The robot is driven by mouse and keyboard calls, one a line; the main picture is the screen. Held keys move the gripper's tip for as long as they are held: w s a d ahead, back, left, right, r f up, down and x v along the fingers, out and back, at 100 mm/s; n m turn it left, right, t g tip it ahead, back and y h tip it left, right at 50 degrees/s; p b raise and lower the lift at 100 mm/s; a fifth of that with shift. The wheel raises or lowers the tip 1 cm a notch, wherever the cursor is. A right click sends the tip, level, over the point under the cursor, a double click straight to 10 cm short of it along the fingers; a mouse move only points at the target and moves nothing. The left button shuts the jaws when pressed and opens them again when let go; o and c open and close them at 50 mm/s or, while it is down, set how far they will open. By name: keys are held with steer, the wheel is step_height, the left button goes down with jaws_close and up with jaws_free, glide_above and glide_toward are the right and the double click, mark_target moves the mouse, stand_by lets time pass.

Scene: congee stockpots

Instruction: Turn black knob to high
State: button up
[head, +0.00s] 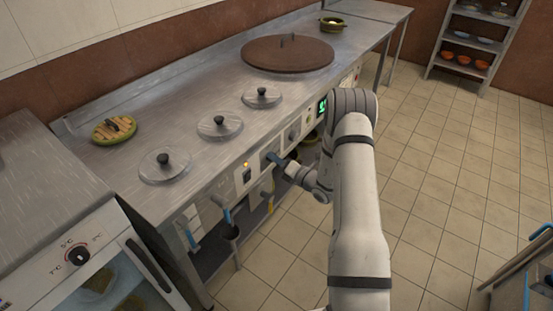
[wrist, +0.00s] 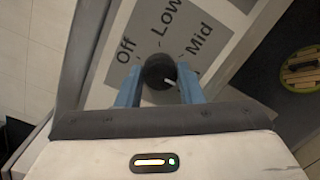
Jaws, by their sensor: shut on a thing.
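The black knob (wrist: 157,68) is in the middle of the wrist view, on a grey label panel (wrist: 190,22) that reads Off, Low and Mid. A small white mark shows on the knob's lower right, on the side past Mid. No High label is visible; my gripper covers that part of the panel. My gripper (wrist: 158,80) has its blue fingers on either side of the knob and is shut on it. In the head view my gripper (head: 276,160) is at the front panel of the steel counter, and the knob is hidden there.
The steel counter (head: 130,170) carries several lidded wells, a large brown lid (head: 287,53) and a green-rimmed trivet (head: 114,127). Blue-handled taps (head: 226,214) stick out below the panel. A glass-fronted unit (head: 85,260) stands at left.

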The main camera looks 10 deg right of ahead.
stand_by(0.4)
steer(key=o, duration=1)
steer(key=shift+c, duration=0.2)
steer(key=v, duration=0.8)
steer(key=shift+p, duration=0.3)
steer(key=shift+w, duration=0.1)
